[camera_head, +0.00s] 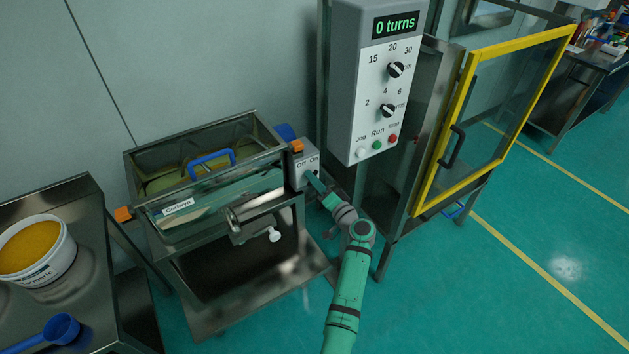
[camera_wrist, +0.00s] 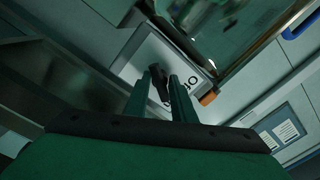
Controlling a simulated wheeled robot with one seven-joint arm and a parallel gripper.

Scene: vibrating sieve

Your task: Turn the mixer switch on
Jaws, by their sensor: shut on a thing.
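The mixer's switch box (camera_head: 300,158) is a small grey box with "Off" and "On" marks, on the right end of the steel mixer trough (camera_head: 200,215). My gripper (camera_head: 315,182) is at the front of this box, at the end of my green arm. In the wrist view, the two green fingers of my gripper (camera_wrist: 164,78) are shut on the dark switch knob (camera_wrist: 159,84), in front of the light switch plate (camera_wrist: 150,58). The marks are partly hidden by a finger there. I cannot tell which mark the knob points to.
A tall control panel (camera_head: 352,110) reads "0 turns" and stands right of the mixer. A yellow-framed door (camera_head: 441,137) stands open at the right. A white tub (camera_head: 62,262) of yellow-orange material and a blue scoop (camera_head: 62,328) are on the left table. The right floor is clear.

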